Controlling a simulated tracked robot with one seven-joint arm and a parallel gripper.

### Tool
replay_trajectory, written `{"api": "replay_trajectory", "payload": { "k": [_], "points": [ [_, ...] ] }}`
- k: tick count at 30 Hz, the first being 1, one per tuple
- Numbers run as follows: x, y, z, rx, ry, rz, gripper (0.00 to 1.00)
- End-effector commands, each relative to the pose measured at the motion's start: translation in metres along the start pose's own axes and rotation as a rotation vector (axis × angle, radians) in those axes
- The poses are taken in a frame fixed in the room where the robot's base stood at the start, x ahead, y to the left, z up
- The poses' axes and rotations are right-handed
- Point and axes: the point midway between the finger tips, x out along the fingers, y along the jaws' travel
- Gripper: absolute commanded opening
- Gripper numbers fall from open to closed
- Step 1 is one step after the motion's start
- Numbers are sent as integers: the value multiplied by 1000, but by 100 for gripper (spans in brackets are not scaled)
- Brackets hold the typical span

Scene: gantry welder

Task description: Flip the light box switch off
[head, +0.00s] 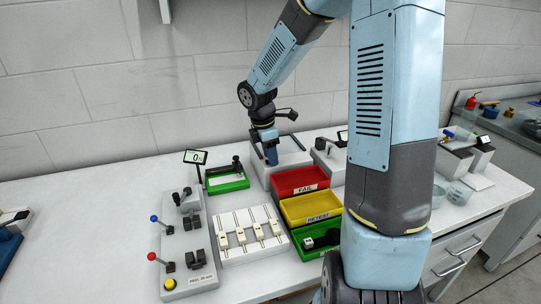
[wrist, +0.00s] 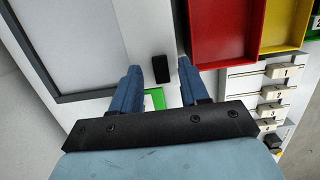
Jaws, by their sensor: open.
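The light box (head: 290,152) is a white box behind the red bin in the head view. In the wrist view it shows as a white casing with a dark-framed grey panel (wrist: 85,40). Its switch (wrist: 161,69) is a small black rocker on the white strip beside the panel. My gripper (head: 271,160) is over the light box in the head view, pointing down. In the wrist view its two blue fingers (wrist: 157,76) are apart and empty, with the switch appearing between their tips. I cannot tell how far above the switch they are, or which way the rocker is set.
Red (head: 299,179), yellow (head: 311,206) and green (head: 312,238) bins stand in front of the light box. A green-edged tray (head: 227,181) is at its left. A numbered white fixture (head: 248,238) and a lever panel (head: 187,245) stand nearer. The table's left part is clear.

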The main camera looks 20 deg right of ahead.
Motion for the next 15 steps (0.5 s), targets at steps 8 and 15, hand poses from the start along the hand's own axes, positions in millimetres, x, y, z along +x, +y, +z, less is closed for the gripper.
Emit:
{"api": "replay_trajectory", "payload": {
  "k": [8, 15],
  "points": [
    [-44, 1, 0, 2, -2, 5, 45],
    [-91, 1, 0, 1, -1, 4, 45]
  ]
}}
